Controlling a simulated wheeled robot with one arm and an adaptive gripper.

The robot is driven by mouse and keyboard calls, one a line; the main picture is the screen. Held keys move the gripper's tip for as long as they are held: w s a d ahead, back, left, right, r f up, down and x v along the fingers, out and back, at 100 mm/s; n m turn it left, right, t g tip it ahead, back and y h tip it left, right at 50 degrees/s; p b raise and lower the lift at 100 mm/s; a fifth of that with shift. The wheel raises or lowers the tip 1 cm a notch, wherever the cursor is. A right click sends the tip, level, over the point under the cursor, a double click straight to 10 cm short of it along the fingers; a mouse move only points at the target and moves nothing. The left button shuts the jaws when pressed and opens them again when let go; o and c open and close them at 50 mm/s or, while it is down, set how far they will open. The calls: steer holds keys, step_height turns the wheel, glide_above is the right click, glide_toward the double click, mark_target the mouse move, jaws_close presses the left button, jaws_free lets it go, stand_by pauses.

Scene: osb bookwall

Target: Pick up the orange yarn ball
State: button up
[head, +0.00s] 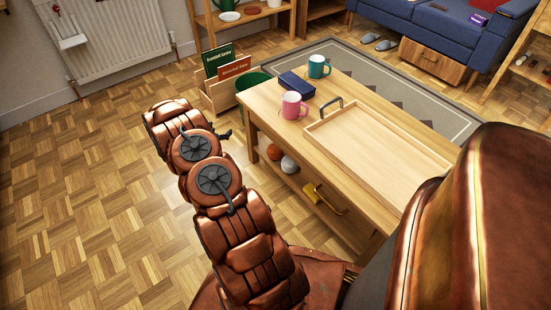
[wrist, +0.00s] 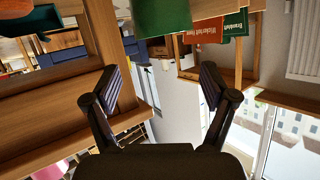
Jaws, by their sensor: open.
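The orange yarn ball (head: 274,152) sits on the lower shelf of the coffee table (head: 263,104), at its left end in the head view. A pale ball (head: 289,164) is just right of it. In the wrist view, which looks upside down, an orange patch (wrist: 17,8) at the top left corner appears to be the ball, cut by the frame. My gripper (wrist: 160,84) is open, with nothing between its fingers. The ball lies outside the gap, off to the left. In the head view my arm hides most of the gripper, left of the table.
On the table are a pink mug (head: 292,106), a teal mug (head: 318,67), a dark blue box (head: 297,84) and a wooden tray (head: 405,157). A yellow object (head: 313,192) lies on the lower shelf. A file box (head: 217,97) and green bin (head: 253,79) stand behind. Floor at left is clear.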

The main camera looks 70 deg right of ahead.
mark_target(270, 156)
steer(key=s+d+f+m+g+b, duration=0.1)
steer(key=s+f+g+b, duration=0.1)
steer(key=s+f, duration=0.3)
steer(key=s+f+m+g+h+b, duration=0.1)
steer(key=s+f+g+b, duration=0.1)
steer(key=s+f, duration=0.2)
steer(key=s+d+f+m+g+h+b, duration=0.1)
steer(key=s+f, duration=0.4)
steer(key=s, duration=0.5)
steer(key=shift+d+f+g+b, duration=0.35)
steer(key=shift+g+b, duration=0.25)
steer(key=shift+g, duration=0.3)
steer(key=shift+s+d, duration=0.15)
steer(key=shift+d, duration=0.05)
steer(key=shift+b+x, duration=0.85)
steer(key=shift+x, duration=0.55)
steer(key=shift+r+b+x, duration=0.2)
steer(key=shift+b+x, duration=0.45)
steer(key=shift+x, duration=0.45)
steer(key=shift+r+b+x, duration=0.25)
steer(key=shift+b+x, duration=0.4)
steer(key=shift+x, duration=0.4)
steer(key=shift+d, duration=0.1)
steer(key=c, duration=0.8)
